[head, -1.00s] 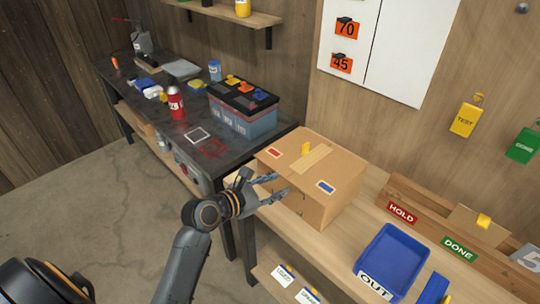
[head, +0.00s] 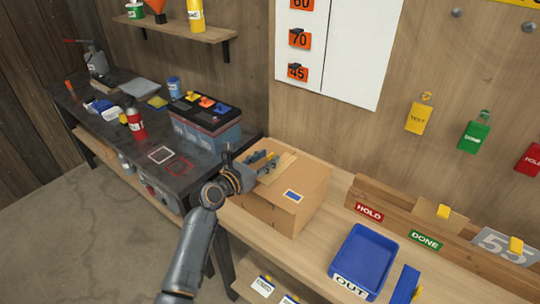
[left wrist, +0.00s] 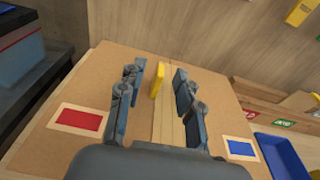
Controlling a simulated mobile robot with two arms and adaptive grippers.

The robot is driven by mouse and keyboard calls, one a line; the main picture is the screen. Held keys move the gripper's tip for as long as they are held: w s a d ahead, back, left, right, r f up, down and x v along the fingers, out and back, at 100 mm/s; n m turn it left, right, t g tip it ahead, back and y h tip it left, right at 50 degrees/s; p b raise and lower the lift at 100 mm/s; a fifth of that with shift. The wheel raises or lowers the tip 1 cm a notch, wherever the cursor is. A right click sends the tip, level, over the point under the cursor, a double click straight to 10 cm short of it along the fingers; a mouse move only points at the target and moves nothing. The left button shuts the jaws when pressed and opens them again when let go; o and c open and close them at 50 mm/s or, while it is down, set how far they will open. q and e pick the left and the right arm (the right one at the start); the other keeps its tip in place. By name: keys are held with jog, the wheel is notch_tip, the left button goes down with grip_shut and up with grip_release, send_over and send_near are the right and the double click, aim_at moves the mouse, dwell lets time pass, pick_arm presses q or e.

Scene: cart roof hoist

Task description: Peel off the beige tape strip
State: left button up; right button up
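A cardboard box (head: 302,213) stands on the wooden bench. The beige tape strip (head: 281,166) runs along its top, and shows in the left wrist view (left wrist: 166,120) between my fingers. My left gripper (head: 265,163) is over the box top. In the left wrist view its fingers (left wrist: 159,88) are apart, one on each side of the tab, with gaps to it. How high they are above the strip is hard to tell. My right gripper is not in view.
The box top also carries a red label (left wrist: 79,119) and a blue label (head: 293,196). A blue OUT tray (head: 345,262) and a wooden rack (head: 395,212) are right of the box. A battery (head: 205,126) stands on the dark bench behind-left.

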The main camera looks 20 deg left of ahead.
pick_arm(q)
jog(key=shift+x, duration=1.25)
grip_shut()
